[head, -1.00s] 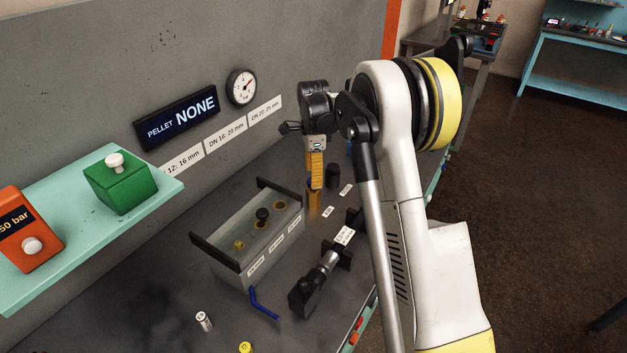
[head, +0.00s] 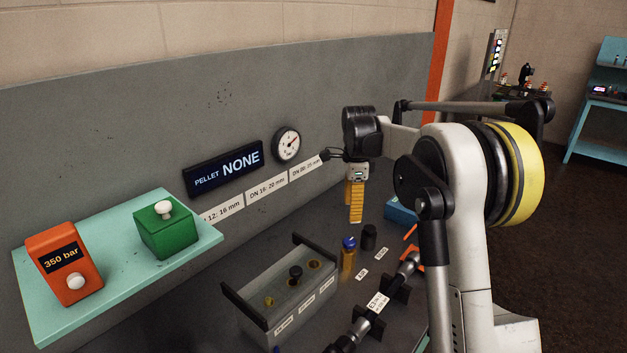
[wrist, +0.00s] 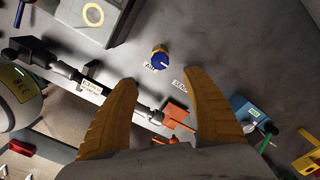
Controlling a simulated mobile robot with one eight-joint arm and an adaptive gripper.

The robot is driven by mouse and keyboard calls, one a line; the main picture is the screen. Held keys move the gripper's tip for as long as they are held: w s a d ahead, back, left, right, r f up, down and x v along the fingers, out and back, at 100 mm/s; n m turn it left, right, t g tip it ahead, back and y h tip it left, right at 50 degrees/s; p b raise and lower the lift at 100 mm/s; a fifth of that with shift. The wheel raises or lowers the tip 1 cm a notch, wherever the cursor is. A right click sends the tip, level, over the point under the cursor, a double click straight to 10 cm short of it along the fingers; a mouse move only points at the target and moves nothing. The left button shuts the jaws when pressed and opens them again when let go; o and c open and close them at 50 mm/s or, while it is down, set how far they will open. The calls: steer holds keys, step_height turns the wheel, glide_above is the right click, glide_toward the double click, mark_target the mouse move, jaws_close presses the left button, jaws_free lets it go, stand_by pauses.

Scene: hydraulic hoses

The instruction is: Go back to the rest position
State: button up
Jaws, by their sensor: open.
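My gripper (head: 355,203) is raised above the grey bench in the head view, with its yellow fingers pointing down. In the wrist view its two orange-yellow fingers (wrist: 162,95) are spread apart with nothing between them. Below it on the bench stand a yellow bottle with a blue cap (head: 348,257) and a black cylinder (head: 369,237). The blue-capped bottle also shows in the wrist view (wrist: 160,58), beyond the fingertips.
A grey box with round holes (head: 285,297) stands on the bench beside a hose clamp fixture (head: 374,306). A teal shelf (head: 210,236) holds an orange "350 bar" box (head: 62,262) and a green box (head: 165,228). A display (head: 223,170) reads "PELLET NONE".

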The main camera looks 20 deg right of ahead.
steer(key=s+a+r+n+t, duration=0.1)
steer(key=s+a+r+n, duration=0.15)
steer(key=s, duration=0.25)
steer(key=s+a+r+n+t+b, duration=0.1)
steer(key=s+a+r+n, duration=0.1)
steer(key=s+r+n, duration=0.3)
steer(key=s+a+r+n+t, duration=0.1)
steer(key=s+a+n, duration=0.2)
steer(key=s, duration=0.3)
steer(key=s+a+f+n+t, duration=0.1)
steer(key=s+f+n, duration=0.1)
steer(key=s, duration=0.3)
steer(key=s+a+f+n+t, duration=0.1)
steer(key=s+f+n, duration=0.1)
steer(key=s+n, duration=0.2)
steer(key=s+a+f+n+t+b, duration=0.1)
steer(key=s+a+f+n+t, duration=0.1)
steer(key=s, duration=0.5)
steer(key=shift+s+f+n, duration=0.4)
steer(key=shift+f+n, duration=0.15)
steer(key=shift+n, duration=0.4)
